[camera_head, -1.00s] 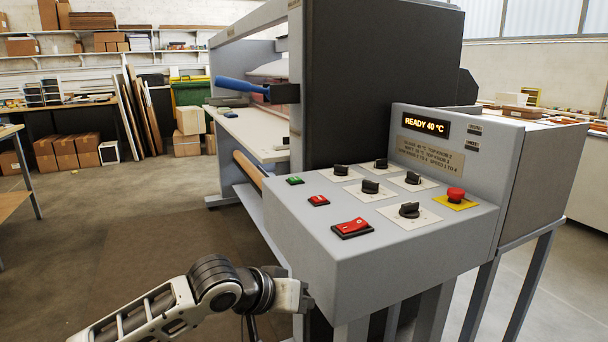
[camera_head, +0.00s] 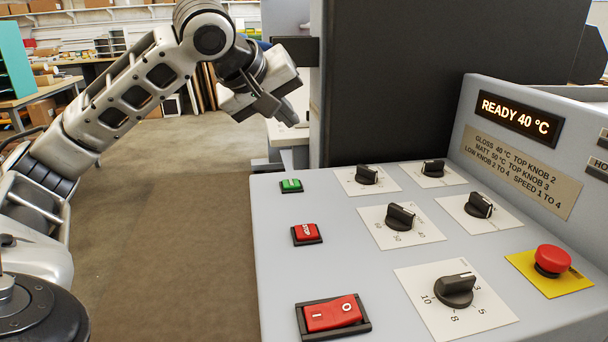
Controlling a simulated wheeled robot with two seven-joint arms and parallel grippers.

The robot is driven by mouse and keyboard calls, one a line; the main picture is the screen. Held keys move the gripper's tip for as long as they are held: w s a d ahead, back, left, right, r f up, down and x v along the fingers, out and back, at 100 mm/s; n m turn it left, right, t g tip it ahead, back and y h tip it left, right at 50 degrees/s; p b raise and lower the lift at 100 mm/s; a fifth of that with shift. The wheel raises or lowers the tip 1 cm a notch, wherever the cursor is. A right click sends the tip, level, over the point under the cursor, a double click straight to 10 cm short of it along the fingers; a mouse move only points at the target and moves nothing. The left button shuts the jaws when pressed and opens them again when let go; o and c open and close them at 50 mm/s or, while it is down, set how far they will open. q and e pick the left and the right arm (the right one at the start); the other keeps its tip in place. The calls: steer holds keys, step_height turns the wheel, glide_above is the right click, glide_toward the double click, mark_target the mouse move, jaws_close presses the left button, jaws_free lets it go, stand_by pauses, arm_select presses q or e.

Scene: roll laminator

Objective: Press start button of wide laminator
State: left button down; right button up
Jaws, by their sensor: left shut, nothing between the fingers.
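The wide laminator's grey control panel (camera_head: 350,235) fills the lower right of the head view. The green button (camera_head: 291,185), which looks like the start button, sits at the panel's far left corner. A red stop button (camera_head: 307,233) is nearer, and a red rocker switch (camera_head: 333,314) nearer still. My left gripper (camera_head: 289,116) is shut and empty. It hangs above and beyond the green button, pointing down to the right, apart from the panel. My right gripper is not in view.
Several black knobs (camera_head: 400,216) and a red emergency stop (camera_head: 552,260) on a yellow plate stand on the panel. The display (camera_head: 518,117) reads READY 40 °C. A tall dark housing (camera_head: 420,80) rises behind the panel. Open floor (camera_head: 170,230) lies to the left.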

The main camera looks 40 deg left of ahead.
arm_select(q)
steer(key=b, duration=0.7)
glide_above(287, 185)
step_height(287, 185, down, 7)
steer(key=shift+f, duration=0.1)
steer(key=shift+f+b, duration=0.8)
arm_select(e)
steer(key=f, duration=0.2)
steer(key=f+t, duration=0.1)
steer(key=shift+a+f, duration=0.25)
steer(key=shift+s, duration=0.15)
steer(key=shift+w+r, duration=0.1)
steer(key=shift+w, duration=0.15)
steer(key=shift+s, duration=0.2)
arm_select(q)
steer(key=shift+f, duration=0.15)
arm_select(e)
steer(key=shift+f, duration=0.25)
